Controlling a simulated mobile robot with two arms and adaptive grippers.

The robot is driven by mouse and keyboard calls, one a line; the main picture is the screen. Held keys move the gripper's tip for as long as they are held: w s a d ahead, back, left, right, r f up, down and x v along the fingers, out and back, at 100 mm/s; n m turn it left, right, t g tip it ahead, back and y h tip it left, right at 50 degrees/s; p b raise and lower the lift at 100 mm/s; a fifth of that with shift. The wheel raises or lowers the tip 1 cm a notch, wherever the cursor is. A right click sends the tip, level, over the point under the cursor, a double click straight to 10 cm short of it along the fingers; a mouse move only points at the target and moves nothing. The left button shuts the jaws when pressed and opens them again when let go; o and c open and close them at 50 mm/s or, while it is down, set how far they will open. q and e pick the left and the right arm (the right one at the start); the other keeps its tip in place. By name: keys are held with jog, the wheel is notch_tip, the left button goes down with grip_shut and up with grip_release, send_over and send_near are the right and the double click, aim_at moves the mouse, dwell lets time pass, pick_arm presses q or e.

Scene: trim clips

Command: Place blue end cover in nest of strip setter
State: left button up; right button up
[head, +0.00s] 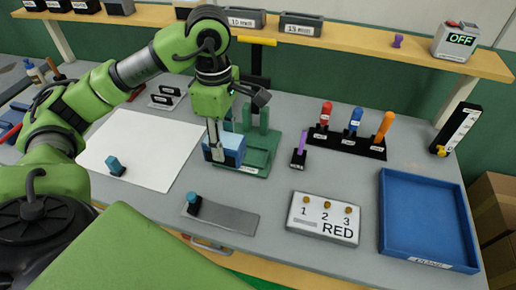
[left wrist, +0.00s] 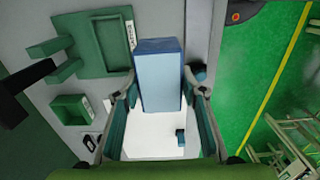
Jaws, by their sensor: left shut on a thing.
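My left gripper (head: 215,148) is shut on a blue block-shaped cover (head: 233,153), held at the front left of a green fixture (head: 262,143). In the left wrist view the blue cover (left wrist: 160,78) sits between the two fingers of the left gripper (left wrist: 160,105). The green fixture, with upright posts and a white label, also shows beside it in that view (left wrist: 104,50). I cannot tell whether the cover touches the fixture. The arm and cover hide part of the fixture in the head view. My right gripper is not in view.
A white sheet (head: 140,142) bears a small blue piece (head: 114,166). A grey plate (head: 228,217) with a dark blue knob lies in front. A RED sign box (head: 323,220), a blue tray (head: 428,215) and a black rack of coloured handles (head: 347,142) stand to the right.

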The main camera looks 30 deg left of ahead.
pick_arm(q)
jog(key=w+f+p, duration=0.1)
jog(key=w+f, duration=0.1)
jog(key=w, duration=0.1)
jog(key=w+a+f+p, duration=0.1)
jog(key=w+f, duration=0.2)
jog(key=w, duration=0.1)
jog(key=w+a+f+p, duration=0.1)
jog(key=w+f+p, duration=0.1)
jog(key=w+f, duration=0.1)
jog(key=shift+w+f, duration=0.25)
jog(key=shift+w, duration=0.25)
notch_tip(320, 180, down, 3)
jog(key=shift+r+p, duration=0.15)
jog(key=shift+p, duration=1)
jog(key=shift+w+f, duration=0.1)
jog(key=shift+f, duration=0.25)
jog(key=shift+f+b, duration=0.15)
jog(key=shift+b, duration=0.15)
jog(key=o, duration=1.2)
